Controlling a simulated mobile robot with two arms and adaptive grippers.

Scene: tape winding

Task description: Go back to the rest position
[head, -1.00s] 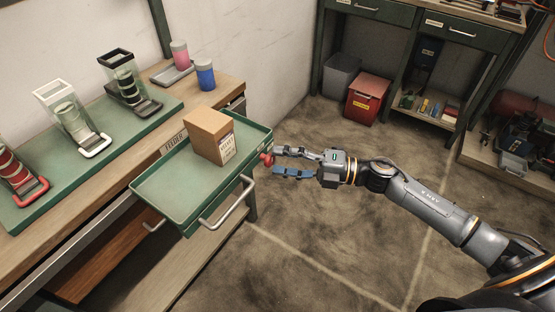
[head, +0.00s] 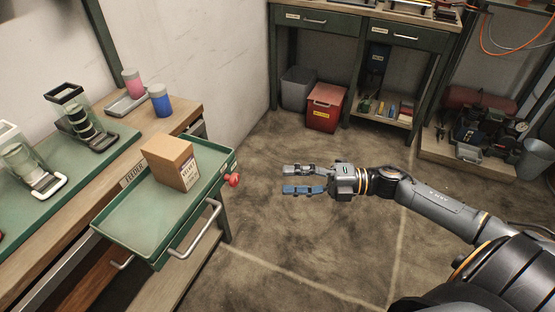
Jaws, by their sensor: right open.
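My right gripper (head: 303,180) is open and empty. It hangs over the bare floor, to the right of the red knob (head: 233,180) on the green feeder tray (head: 130,230), with a clear gap between them. The right arm comes in from the lower right. My left gripper is out of view. A brown cardboard box (head: 170,161) stands upright on the tray.
A wooden workbench (head: 185,113) with a pink-topped cup (head: 133,82), a blue cup (head: 160,99) and tape holders (head: 88,132) is on the left. A red bin (head: 324,108) and grey bin (head: 297,89) stand at the back. The middle floor is clear.

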